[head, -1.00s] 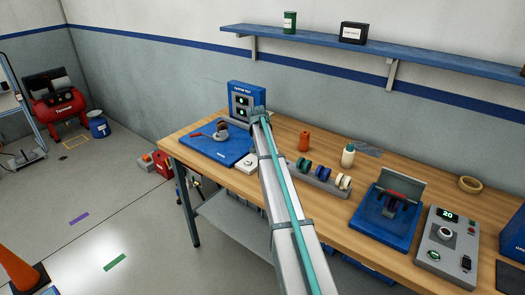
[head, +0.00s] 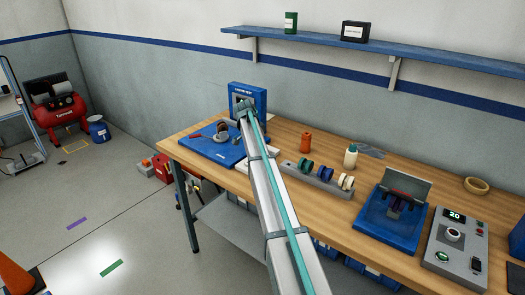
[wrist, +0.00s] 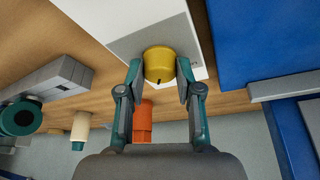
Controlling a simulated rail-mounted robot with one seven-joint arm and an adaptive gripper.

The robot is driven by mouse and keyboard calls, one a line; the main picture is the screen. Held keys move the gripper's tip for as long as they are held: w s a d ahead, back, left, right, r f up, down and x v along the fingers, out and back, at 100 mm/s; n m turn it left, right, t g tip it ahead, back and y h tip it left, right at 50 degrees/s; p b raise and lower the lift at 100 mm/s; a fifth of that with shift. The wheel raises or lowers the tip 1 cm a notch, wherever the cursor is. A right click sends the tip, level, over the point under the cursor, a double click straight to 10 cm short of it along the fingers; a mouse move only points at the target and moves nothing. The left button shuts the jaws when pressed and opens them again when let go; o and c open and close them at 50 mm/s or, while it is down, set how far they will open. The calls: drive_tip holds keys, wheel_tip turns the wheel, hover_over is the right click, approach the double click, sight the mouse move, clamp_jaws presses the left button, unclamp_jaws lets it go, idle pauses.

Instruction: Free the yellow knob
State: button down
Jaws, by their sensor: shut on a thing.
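The yellow knob (wrist: 160,65) sits on a white box (wrist: 128,38) on the bench and has a small dark mark near its lower edge. In the wrist view my gripper (wrist: 161,72) has one finger on each side of the knob and is shut on it. The knob still looks to be at the face of the white box; I cannot tell whether there is a gap. In the head view my arm hides the knob and the gripper's fingers.
A blue board (head: 212,150) with a small fixture lies left of my arm, with a blue tester (head: 240,98) behind it. An orange bottle (head: 305,142), a rack of spools (head: 315,180) and a white bottle (head: 350,156) stand to the right.

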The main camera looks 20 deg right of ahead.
drive_tip(key=shift+m, duration=0.3)
drive_tip(key=c, duration=0.8)
unclamp_jaws()
drive_tip(key=v, duration=1.2)
drive_tip(key=shift+w+r, duration=0.1)
